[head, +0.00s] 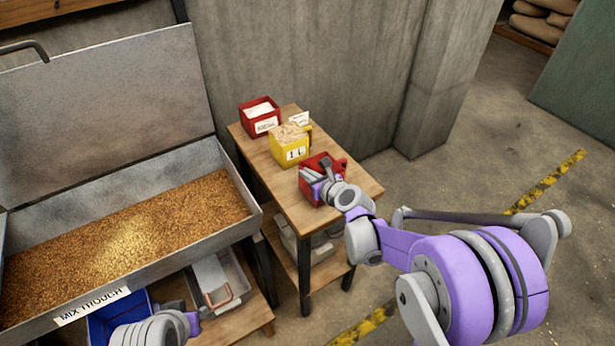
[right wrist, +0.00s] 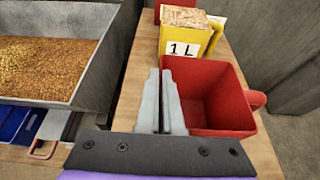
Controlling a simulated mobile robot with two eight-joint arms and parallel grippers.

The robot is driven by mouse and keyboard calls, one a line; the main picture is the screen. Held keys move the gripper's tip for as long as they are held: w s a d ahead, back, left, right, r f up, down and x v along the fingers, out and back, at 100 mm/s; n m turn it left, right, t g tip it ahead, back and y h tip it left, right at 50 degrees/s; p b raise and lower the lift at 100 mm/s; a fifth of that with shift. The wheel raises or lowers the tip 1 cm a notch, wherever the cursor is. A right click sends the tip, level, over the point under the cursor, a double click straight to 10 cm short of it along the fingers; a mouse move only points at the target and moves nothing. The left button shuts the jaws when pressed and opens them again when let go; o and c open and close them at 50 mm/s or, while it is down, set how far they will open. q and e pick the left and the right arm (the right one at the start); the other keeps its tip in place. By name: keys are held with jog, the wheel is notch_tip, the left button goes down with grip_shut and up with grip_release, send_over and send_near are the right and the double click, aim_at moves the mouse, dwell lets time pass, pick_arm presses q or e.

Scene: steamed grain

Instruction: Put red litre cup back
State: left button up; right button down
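The red litre cup (head: 313,190) is at the near end of the narrow wooden bench (head: 353,190), with its handle towards the right. In the right wrist view the cup (right wrist: 225,105) looks upright and empty. My right gripper (head: 322,172) is at the cup's left wall. In the right wrist view its fingers (right wrist: 163,100) are close together, one on each side of that wall, and look shut on it. Whether the cup's base touches the bench is hidden. Part of my left gripper (head: 190,323) shows at the bottom edge; its fingers cannot be made out.
A yellow box marked 1 L (head: 289,147) stands just behind the cup, filled with pale material. A red box with white contents (head: 260,117) and a small white card (head: 299,119) are further back. The mix trough (head: 236,220) with grain is left of the bench. A wall is behind.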

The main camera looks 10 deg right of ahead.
jog(key=shift+f, duration=0.6)
jog(key=c, duration=1.5)
grip_release()
jog(key=shift+f, duration=0.1)
jog(key=o, duration=0.4)
